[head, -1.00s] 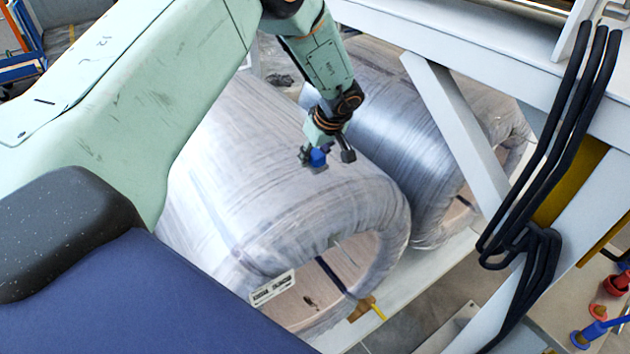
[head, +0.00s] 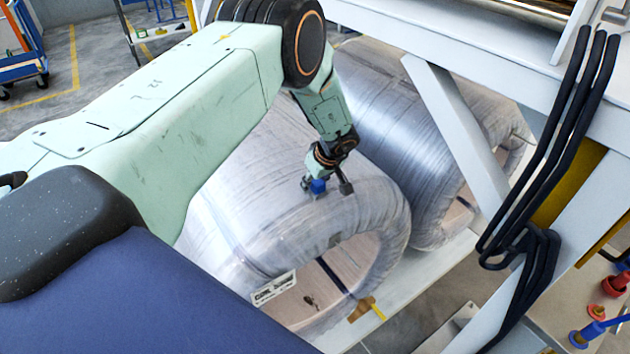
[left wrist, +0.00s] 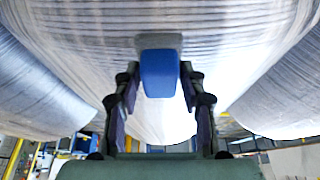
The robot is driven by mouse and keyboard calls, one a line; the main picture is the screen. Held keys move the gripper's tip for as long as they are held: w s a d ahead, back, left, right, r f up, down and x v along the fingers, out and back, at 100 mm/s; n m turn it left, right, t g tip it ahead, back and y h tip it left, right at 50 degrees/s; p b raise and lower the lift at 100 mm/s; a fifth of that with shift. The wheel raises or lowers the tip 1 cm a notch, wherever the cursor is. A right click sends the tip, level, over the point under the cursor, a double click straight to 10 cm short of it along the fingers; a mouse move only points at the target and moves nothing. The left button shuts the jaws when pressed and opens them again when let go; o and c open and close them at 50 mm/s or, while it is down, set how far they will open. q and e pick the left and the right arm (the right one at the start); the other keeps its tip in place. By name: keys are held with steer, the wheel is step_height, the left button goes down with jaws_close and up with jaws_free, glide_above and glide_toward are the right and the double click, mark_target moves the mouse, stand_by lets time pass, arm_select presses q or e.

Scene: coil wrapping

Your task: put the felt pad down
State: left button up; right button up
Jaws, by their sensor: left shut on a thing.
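My left gripper (head: 327,184) is shut on the felt pad (head: 318,186), a small blue block. In the left wrist view the pad (left wrist: 160,74) sits between the two dark fingers (left wrist: 160,95), with a grey far end toward the wrapped coil (left wrist: 230,45). In the head view gripper and pad are over the upper side of the near wrapped coil (head: 285,225). I cannot tell whether the pad touches the wrap. My right gripper is not in view.
A second wrapped coil (head: 395,125) lies close behind on the right. A white frame with a slanted brace (head: 455,130) and hanging black cables (head: 560,130) stands at the right. A white label (head: 273,287) is on the near coil's end. Open floor (head: 90,80) shows at upper left.

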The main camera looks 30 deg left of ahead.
mark_target(321, 184)
arm_select(q)
steer(key=shift+f, duration=0.2)
steer(key=o, duration=1.3)
steer(key=shift+w+d+f, duration=0.1)
steer(key=shift+w, duration=0.05)
steer(key=shift+c, duration=0.2)
steer(key=shift+r, duration=0.2)
steer(key=v, duration=0.5)
steer(key=b+v, duration=0.1)
steer(key=v, duration=0.1)
steer(key=shift+r, duration=0.35)
